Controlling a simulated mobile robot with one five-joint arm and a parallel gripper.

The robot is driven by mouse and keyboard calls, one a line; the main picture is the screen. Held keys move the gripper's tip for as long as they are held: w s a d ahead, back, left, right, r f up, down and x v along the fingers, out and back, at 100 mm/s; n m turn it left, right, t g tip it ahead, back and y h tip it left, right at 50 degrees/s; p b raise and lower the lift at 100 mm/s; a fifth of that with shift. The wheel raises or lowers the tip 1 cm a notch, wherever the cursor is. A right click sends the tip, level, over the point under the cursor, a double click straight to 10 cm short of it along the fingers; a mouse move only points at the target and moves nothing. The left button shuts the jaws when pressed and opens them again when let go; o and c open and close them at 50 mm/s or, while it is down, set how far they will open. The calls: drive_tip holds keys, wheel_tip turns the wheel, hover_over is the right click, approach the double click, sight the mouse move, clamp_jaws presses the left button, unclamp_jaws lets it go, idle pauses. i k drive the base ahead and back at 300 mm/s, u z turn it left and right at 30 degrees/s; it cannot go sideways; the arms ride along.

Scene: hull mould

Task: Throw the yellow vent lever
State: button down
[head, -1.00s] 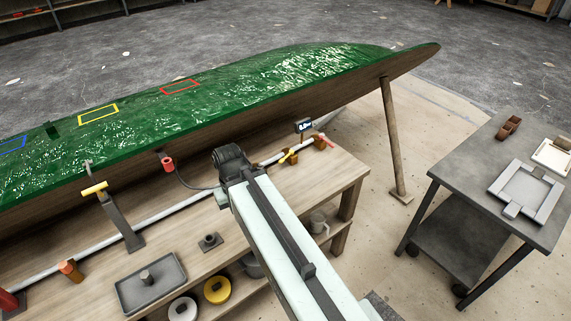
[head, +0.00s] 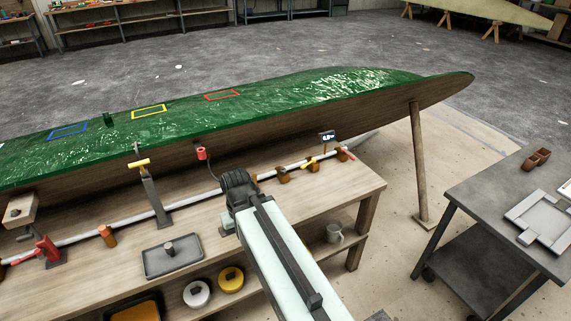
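A small yellow lever (head: 310,163) sits on the white pipe (head: 205,196) along the back of the wooden bench, toward its right end. A red lever (head: 345,153) is just right of it, and a brown-orange block (head: 283,174) is just left. A separate yellow T-shaped handle (head: 138,164) tops a grey post further left. My gripper (head: 236,187) is seen from behind as the dark end of my arm, over the pipe and left of the small yellow lever, apart from it in the picture. Its fingers are hidden, so its opening does not show.
The green hull mould (head: 200,115) overhangs the back of the bench. A small display (head: 327,137) stands behind the yellow lever. A grey tray (head: 172,258) lies on the bench's front. A wooden prop (head: 418,165) and a grey cart (head: 480,205) stand to the right.

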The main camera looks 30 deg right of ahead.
sight(313, 159)
drive_tip(key=u, duration=0.2)
drive_tip(key=i, duration=1)
drive_tip(key=z, duration=0.05)
